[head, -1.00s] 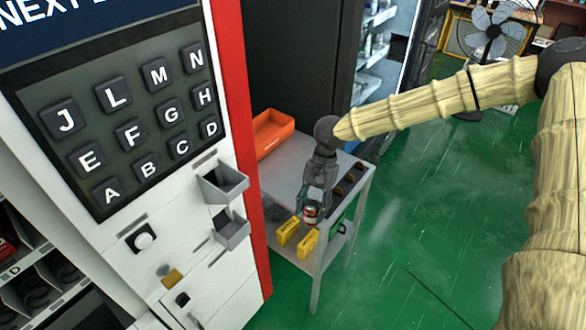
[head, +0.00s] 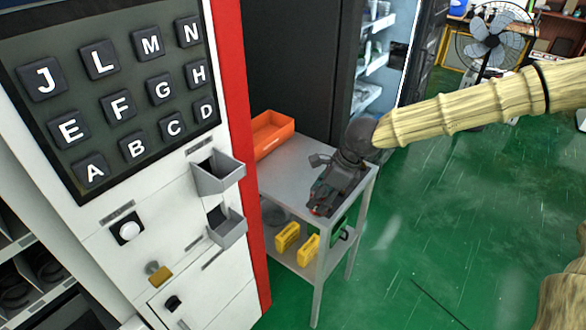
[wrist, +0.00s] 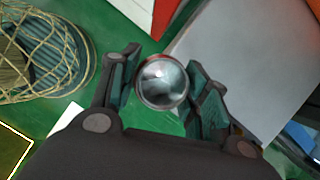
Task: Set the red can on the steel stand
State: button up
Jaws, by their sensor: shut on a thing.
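My gripper (head: 322,203) is over the front part of the steel stand (head: 290,180), a grey table with a flat top and a lower shelf. In the wrist view, the gripper (wrist: 162,92) is shut around the red can (wrist: 162,83), with a finger on either side. The can's round silver end faces the wrist camera. In the head view, only a small red piece of the can (head: 317,211) shows below the fingers; the rest is hidden. I cannot tell whether the can touches the stand top.
An orange bin (head: 272,133) is at the back left of the stand top. Yellow items (head: 287,236) sit on the lower shelf. The vending machine (head: 235,120) stands close on the left, a dark cabinet (head: 295,70) behind. Green floor is open on the right.

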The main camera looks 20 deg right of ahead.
jog(key=m+t+h+b, duration=0.1)
jog(key=m+b, duration=0.1)
jog(key=m, duration=0.1)
jog(key=shift+s+d+m, duration=0.1)
jog(key=shift+m, duration=0.3)
jog(key=m+b, duration=0.1)
jog(key=m, duration=0.1)
jog(key=m+h+b, duration=0.1)
jog(key=m, duration=0.1)
jog(key=s+m+t+h+b, duration=0.1)
jog(key=m, duration=0.1)
jog(key=shift+r, duration=0.3)
jog(key=w+f+p, duration=0.1)
jog(key=w, duration=0.4)
jog(key=w+f+p, duration=0.1)
jog(key=w+f, duration=0.1)
jog(key=w, duration=0.3)
jog(key=w+f+p, duration=0.1)
jog(key=w+f, duration=0.1)
jog(key=w, duration=0.4)
jog(key=o, duration=1.1)
jog(key=shift+f, duration=0.1)
